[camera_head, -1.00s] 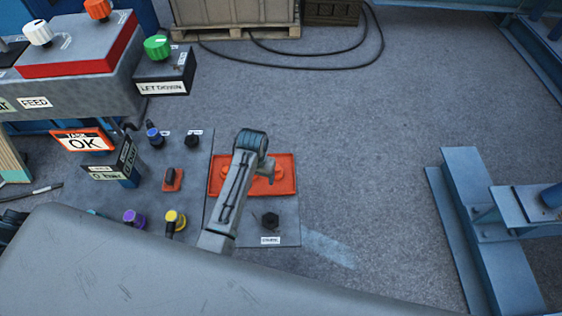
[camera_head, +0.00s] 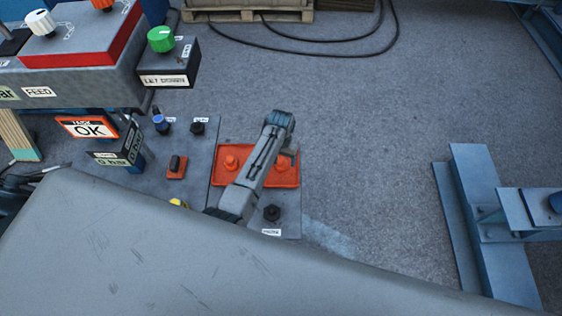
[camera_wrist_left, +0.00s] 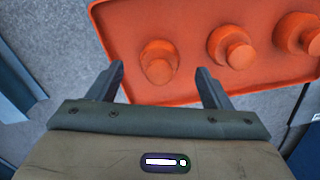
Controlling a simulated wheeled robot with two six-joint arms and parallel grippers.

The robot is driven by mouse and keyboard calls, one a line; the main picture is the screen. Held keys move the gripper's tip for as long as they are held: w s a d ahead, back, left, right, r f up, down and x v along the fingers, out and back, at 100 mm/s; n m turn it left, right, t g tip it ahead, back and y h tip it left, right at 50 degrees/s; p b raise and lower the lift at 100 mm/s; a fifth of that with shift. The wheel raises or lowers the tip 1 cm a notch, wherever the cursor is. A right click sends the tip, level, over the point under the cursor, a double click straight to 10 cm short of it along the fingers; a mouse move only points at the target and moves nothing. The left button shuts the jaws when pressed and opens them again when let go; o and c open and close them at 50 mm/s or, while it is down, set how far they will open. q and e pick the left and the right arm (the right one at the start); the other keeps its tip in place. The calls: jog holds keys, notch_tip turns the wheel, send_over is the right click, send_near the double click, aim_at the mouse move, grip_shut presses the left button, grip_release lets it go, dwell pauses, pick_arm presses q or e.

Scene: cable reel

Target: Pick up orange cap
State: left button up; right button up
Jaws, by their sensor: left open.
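Several orange caps stand on an orange tray (camera_head: 222,174) on a grey panel. In the left wrist view three caps sit in a row: one cap (camera_wrist_left: 158,60), a middle cap (camera_wrist_left: 228,46) and one at the right edge (camera_wrist_left: 295,33). My left gripper (camera_wrist_left: 160,74) is open and empty, with the leftmost cap appearing between its fingertips. Contact does not show. In the head view my wrist hides the fingers. My right gripper is out of view.
The grey panel (camera_head: 195,150) also carries a black knob (camera_head: 272,212), a blue knob (camera_head: 161,124) and a red-based switch (camera_head: 177,166). A box with a green knob (camera_head: 161,39) stands behind. Blue steelwork (camera_head: 487,215) is at right. The floor between is clear.

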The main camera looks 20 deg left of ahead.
pick_arm(q)
jog(key=shift+f, duration=1.25)
jog(key=c, duration=1.2)
jog(key=shift+c, duration=0.5)
jog(key=shift+r, duration=0.2)
